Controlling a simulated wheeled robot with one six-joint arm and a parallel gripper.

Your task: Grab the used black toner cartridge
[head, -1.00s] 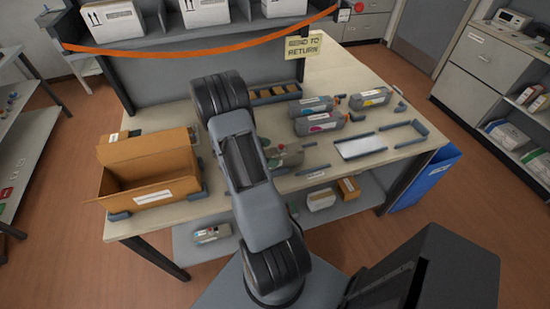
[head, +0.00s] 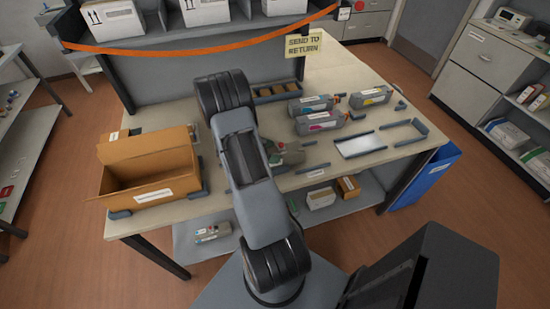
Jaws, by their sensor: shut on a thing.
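A grey toner cartridge (head: 292,155) with a small green and red mark is on or just above the middle of the worktable, right of my arm. Its left part is hidden by my arm and gripper, and I cannot make out its colour label. My gripper (head: 276,154) is shut on this cartridge; its fingers are mostly hidden. Three other grey cartridges lie farther back: one with a cyan label (head: 311,105), one with a magenta label (head: 320,123) and one with a yellow label (head: 371,97).
An open cardboard box (head: 150,196) stands at the table's left. A metal plate between grey rails (head: 361,145) lies at the right. A slotted tray (head: 277,92) is at the back. A blue bin (head: 432,170) stands beside the table. An orange strap (head: 200,43) hangs across the upper shelf.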

